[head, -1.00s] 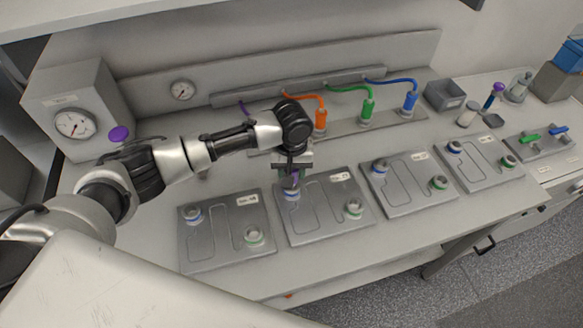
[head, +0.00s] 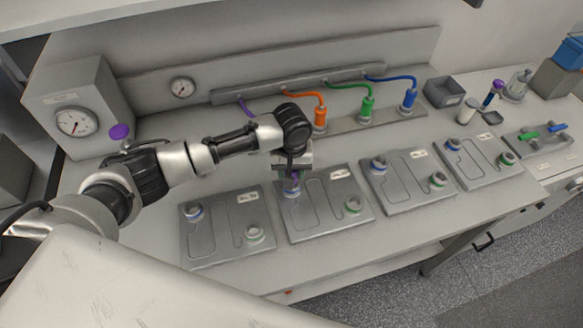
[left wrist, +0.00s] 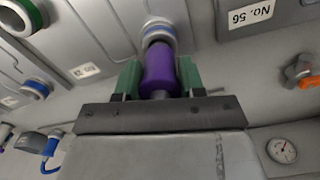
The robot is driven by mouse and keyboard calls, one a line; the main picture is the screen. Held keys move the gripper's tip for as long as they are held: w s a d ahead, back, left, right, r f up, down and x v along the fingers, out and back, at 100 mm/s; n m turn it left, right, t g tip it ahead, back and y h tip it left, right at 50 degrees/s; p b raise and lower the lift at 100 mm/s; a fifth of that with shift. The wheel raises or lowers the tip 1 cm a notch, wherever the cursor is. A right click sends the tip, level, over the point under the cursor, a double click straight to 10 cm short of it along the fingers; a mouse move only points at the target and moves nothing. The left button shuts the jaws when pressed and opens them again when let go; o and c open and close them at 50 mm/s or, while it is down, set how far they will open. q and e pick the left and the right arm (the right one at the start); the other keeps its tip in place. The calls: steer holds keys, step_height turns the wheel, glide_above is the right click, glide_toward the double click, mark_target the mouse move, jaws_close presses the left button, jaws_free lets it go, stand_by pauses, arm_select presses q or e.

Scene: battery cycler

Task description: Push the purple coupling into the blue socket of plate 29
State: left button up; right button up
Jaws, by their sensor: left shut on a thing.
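My left gripper (head: 292,172) is above the blue-ringed socket (head: 291,191) at the back left of the second plate from the left (head: 325,205). In the left wrist view its green fingers (left wrist: 158,76) are shut on the purple coupling (left wrist: 160,68). The coupling is in line with the blue-ringed socket (left wrist: 158,30), and its far end meets the ring. I cannot tell how deep it sits. This plate's small label (left wrist: 85,71) is too blurred to read surely. My right gripper is not in view.
Two more plates (head: 408,182) lie to the right. Orange (head: 320,118), green (head: 367,108) and blue (head: 409,98) couplings stand on the back rail. A gauge box (head: 75,105) is at left.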

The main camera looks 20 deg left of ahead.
arm_select(q)
steer(key=shift+f, duration=0.2)
steer(key=shift+f, duration=0.55)
stand_by(0.3)
steer(key=o, duration=1.6)
steer(key=shift+r, duration=0.1)
step_height(320, 180, up, 11)
steer(key=shift+f+b, duration=0.2)
steer(key=shift+b, duration=0.8)
